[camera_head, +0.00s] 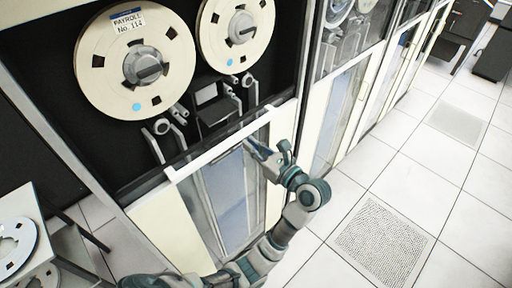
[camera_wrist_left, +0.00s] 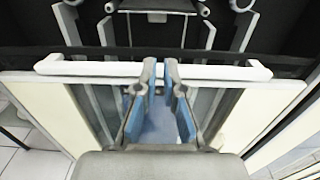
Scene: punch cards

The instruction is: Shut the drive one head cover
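The tape drive (camera_head: 95,160) carries two cream reels, one labelled "PAYROLL No. 114" (camera_head: 135,60). Below the reels is its dark head assembly (camera_head: 212,108), which shows uncovered. A white bar (camera_head: 230,143), likely the upper edge of a sliding clear cover, crosses the drive front below the head; it also spans the left wrist view (camera_wrist_left: 90,68). My left gripper (camera_head: 255,150) is at the bar's right half; in the left wrist view its blue-padded fingers (camera_wrist_left: 161,75) are apart, with the tips overlapping the bar. I cannot tell whether they touch it. My right gripper is out of view.
A grey cart with a reel (camera_head: 14,245) stands at the lower left. More cabinets (camera_head: 345,100) run back along the row on the right. The tiled floor (camera_head: 440,190) to the right is open, with vented tiles (camera_head: 382,240).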

